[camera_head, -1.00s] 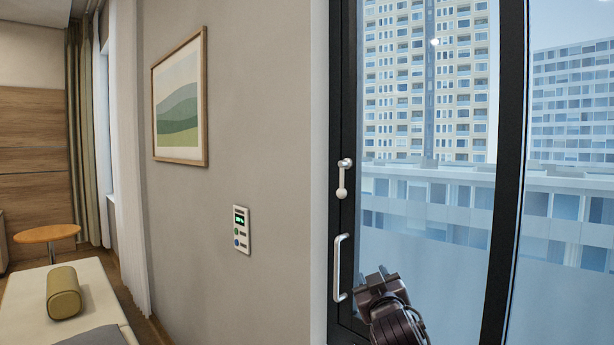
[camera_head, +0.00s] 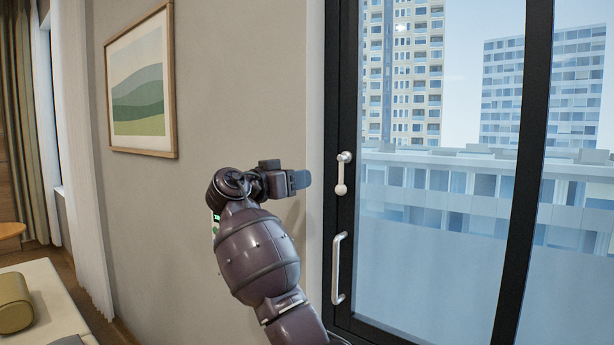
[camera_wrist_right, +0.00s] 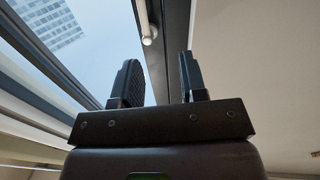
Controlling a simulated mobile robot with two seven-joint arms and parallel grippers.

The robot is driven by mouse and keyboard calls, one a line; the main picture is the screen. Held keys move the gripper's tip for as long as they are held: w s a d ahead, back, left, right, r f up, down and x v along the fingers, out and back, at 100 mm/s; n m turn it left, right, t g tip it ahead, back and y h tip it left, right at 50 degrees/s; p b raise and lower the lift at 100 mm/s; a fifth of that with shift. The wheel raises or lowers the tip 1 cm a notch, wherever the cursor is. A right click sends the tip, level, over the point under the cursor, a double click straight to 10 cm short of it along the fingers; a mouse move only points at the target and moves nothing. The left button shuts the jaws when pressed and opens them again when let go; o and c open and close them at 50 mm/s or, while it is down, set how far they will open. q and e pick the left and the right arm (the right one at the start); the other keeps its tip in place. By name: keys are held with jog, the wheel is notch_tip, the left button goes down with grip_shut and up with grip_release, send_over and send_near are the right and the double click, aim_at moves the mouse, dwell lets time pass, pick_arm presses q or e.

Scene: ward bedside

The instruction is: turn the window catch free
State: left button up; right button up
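The window catch (camera_head: 341,174) is a small pale handle on the dark window frame, with its knobbed lever hanging straight down. It also shows in the right wrist view (camera_wrist_right: 148,25), beyond and between the fingers. My right gripper (camera_head: 300,180) is left of the catch in the head view, in front of the wall, and does not touch it. In the right wrist view its two fingers (camera_wrist_right: 158,80) stand apart with nothing between them. My left gripper is not in view.
A pale pull handle (camera_head: 338,268) is on the same frame below the catch. A framed picture (camera_head: 140,88) hangs on the wall to the left. A wall panel is mostly hidden behind my right arm.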

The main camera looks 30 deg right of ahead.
aim_at(340, 175)
jog(key=shift+m+g, duration=0.5)
jog(key=shift+m, duration=0.4)
jog(key=d+p, duration=0.1)
jog(key=d, duration=0.8)
jog(key=shift+d+f+p, duration=0.1)
jog(key=shift+d+p, duration=0.25)
jog(key=shift+w+d, duration=0.2)
jog(key=shift+d, duration=0.55)
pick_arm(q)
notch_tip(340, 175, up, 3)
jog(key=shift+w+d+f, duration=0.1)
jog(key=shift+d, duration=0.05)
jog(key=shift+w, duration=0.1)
pick_arm(e)
grip_shut()
